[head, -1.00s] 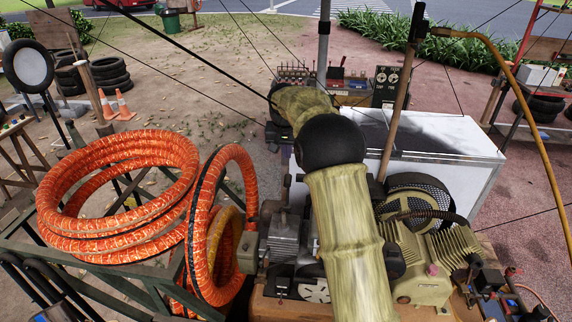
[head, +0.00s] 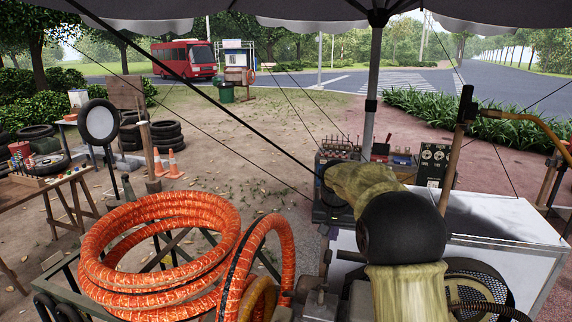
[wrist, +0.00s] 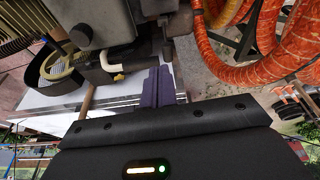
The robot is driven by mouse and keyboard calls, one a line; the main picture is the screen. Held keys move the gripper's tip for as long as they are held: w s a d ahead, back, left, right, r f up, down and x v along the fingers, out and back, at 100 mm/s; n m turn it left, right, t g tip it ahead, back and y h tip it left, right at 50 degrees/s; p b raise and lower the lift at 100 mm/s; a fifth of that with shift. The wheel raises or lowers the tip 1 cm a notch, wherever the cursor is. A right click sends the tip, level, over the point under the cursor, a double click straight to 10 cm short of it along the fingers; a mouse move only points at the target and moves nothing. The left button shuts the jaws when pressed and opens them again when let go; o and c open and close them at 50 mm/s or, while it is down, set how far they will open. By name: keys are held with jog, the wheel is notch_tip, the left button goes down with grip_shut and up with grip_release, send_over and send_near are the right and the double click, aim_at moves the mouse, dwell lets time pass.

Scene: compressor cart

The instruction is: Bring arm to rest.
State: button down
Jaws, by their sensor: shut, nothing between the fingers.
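My gripper (wrist: 160,87) shows in the wrist view as two purple fingers side by side, shut and empty. Its dark body fills the bottom of that view. The fingertips point toward dark compressor machinery (wrist: 115,25); I cannot tell whether they touch it. In the head view my arm, with pale ribbed links and a black ball-shaped joint, reaches out over the right side of the cart. The gripper itself is hidden there.
Coiled orange hoses (head: 150,245) lie on a metal rack left of the arm and show close by in the wrist view (wrist: 240,60). A white cabinet (head: 510,220) stands at right. A wooden post (head: 455,150) and thin cords cross near the arm. Open ground (head: 250,140) lies beyond.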

jog(key=s+f+n, duration=0.1)
jog(key=s+f, duration=0.2)
jog(key=s, duration=0.7)
jog(key=s+f+n, duration=0.1)
jog(key=s+f, duration=0.3)
jog(key=s, duration=0.6)
jog(key=s+f+b, duration=0.1)
jog(key=s+f, duration=0.3)
jog(key=s, duration=0.7)
jog(key=shift+d+f+n+g+y, duration=0.2)
jog(key=shift+n+g+y, duration=0.1)
jog(key=shift+n+y, duration=0.1)
